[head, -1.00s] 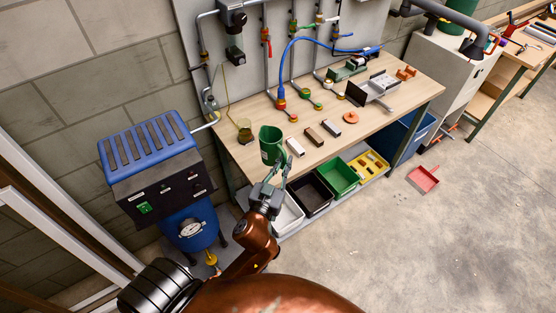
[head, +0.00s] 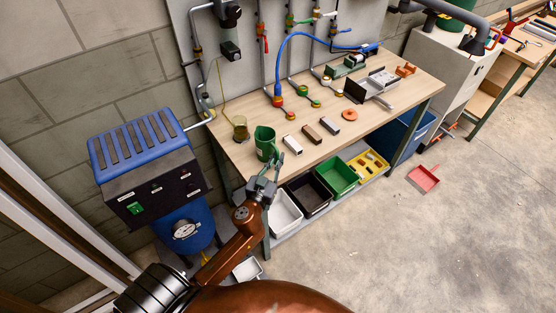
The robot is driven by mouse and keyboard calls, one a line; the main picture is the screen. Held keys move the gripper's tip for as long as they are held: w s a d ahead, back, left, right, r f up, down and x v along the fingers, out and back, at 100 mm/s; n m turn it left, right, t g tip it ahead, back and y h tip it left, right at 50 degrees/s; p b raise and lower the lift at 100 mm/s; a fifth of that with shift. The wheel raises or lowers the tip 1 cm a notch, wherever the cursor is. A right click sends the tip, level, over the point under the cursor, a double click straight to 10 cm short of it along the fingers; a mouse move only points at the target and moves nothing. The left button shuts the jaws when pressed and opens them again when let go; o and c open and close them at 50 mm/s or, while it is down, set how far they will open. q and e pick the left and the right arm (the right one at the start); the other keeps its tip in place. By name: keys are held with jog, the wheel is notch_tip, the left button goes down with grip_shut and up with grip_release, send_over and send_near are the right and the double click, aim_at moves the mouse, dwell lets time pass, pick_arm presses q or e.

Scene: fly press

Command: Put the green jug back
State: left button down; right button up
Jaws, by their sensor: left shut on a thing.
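The green jug (head: 264,142) is upright at the left front part of the wooden workbench (head: 320,160). My left gripper (head: 272,166) is shut on its right side, at the handle, with the arm reaching up from below. I cannot tell whether the jug's base touches the bench top. My right gripper is not in view.
Hoses and valves hang behind on the wall panel. A blue compressor-like unit (head: 150,165) stands left. Trays (head: 338,175) sit on the shelf below.

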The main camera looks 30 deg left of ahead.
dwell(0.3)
pick_arm(q)
jog(key=c, duration=2.5)
grip_release()
jog(key=shift+f, duration=0.15)
jog(key=o, duration=0.5)
jog(key=shift+c, duration=0.2)
jog(key=shift+r, duration=0.25)
jog(key=b+v, duration=0.1)
jog(key=v, duration=1.1)
jog(key=shift+f, duration=0.15)
